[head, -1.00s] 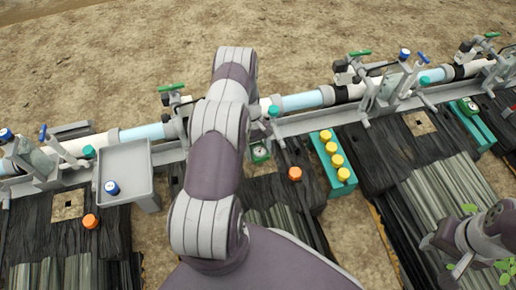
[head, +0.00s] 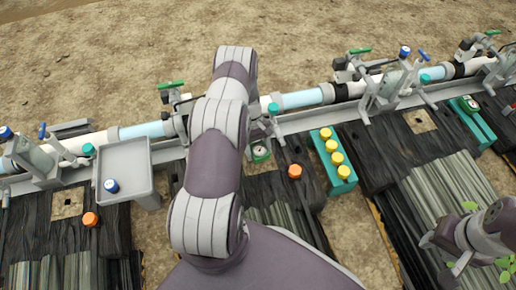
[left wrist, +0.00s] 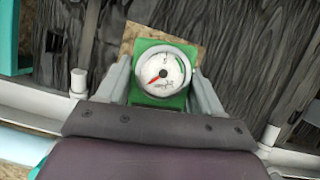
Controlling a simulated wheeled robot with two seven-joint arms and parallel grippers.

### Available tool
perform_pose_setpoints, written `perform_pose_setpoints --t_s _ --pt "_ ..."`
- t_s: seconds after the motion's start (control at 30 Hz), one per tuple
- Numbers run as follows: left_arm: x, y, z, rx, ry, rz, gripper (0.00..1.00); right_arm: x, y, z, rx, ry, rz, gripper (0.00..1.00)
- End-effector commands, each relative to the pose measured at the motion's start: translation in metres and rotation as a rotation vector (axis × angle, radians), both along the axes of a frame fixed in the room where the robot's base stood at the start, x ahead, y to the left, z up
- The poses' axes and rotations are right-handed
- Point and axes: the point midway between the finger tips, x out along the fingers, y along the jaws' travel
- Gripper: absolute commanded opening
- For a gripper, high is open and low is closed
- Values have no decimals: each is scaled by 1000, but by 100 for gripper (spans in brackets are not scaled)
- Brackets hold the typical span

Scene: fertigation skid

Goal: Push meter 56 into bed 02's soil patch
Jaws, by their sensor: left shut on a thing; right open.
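A green meter with a round white dial and red needle (left wrist: 163,72) is between the fingers of my left gripper (left wrist: 162,80), which is shut on it. A tan soil patch (left wrist: 130,40) shows behind the meter in the left wrist view; I cannot tell whether the meter's lower end is in it. In the head view the meter (head: 261,152) shows just right of my left arm, which hides the gripper and the patch. No bed number or meter number is legible. My right gripper (head: 437,258) is open and empty at the lower right.
A pipe line with valves and clamps (head: 300,99) runs behind the dark beds. A grey tray (head: 124,153) holds a blue cap. A teal block with yellow caps (head: 343,182) and an orange cap (head: 295,171) are near the meter. Other soil patches (head: 67,203) (head: 420,121) lie left and right.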

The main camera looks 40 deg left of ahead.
Motion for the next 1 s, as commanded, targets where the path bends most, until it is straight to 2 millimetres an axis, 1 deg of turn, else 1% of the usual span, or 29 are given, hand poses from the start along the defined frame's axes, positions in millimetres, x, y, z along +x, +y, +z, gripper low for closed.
perform_pose_setpoints --t_s 1.0 --pt "0 0 -32 0 0 0 33 0 0 -25 0 0 0 43"
